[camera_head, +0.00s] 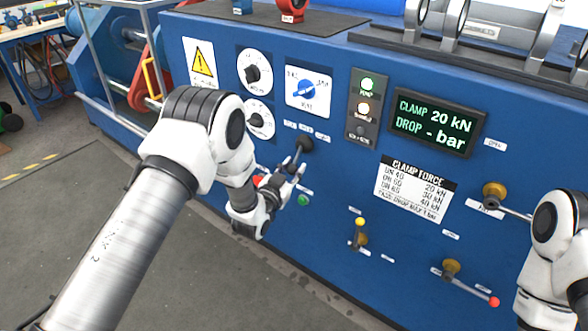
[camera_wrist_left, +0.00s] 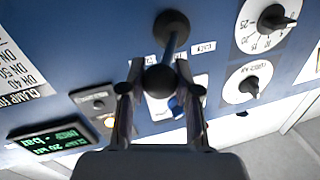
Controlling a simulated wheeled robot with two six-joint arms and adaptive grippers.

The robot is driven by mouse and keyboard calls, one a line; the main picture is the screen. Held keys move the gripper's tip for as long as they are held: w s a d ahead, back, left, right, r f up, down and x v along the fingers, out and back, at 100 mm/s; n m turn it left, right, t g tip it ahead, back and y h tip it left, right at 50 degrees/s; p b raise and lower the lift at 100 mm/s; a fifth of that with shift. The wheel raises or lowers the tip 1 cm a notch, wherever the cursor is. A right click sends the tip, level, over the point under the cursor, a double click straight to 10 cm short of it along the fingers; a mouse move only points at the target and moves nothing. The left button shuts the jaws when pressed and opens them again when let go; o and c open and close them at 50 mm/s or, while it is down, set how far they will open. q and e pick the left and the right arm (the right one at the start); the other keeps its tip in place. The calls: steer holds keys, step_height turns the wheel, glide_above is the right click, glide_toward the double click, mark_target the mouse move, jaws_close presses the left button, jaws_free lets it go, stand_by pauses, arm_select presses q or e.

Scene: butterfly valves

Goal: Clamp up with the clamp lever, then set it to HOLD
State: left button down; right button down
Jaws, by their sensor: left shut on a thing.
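The clamp lever (camera_head: 304,144) is a black lever on the blue panel, below a row of small labels too small to read. My left gripper (camera_head: 291,172) is at this lever, its fingers partly hiding it. In the left wrist view, the lever's dark stem and round end (camera_wrist_left: 171,45) stand between the two fingers of my left gripper (camera_wrist_left: 160,84), which is shut on it. The display (camera_head: 434,122) reads CLAMP 20 kN and DROP - bar; it also shows in the left wrist view (camera_wrist_left: 52,142). My right gripper is out of view.
A blue selector knob (camera_head: 306,90) and two white dials (camera_head: 254,70) sit above the lever. A green button (camera_head: 303,200) is close below. Brass valves with handles (camera_head: 452,268) protrude at the right. A force card (camera_head: 414,188) is beneath the display. Floor is clear in front.

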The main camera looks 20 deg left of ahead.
arm_select(q)
steer(key=a+m+h, duration=0.1)
steer(key=h, duration=0.1)
steer(key=a+m+g+h+b, duration=0.1)
steer(key=a+m+h, duration=0.1)
steer(key=a+m+g+h, duration=0.1)
steer(key=h, duration=0.1)
steer(key=shift+w+a, duration=0.15)
steer(key=shift+w, duration=0.2)
steer(key=c, duration=0.8)
jaws_free()
steer(key=v, duration=1.2)
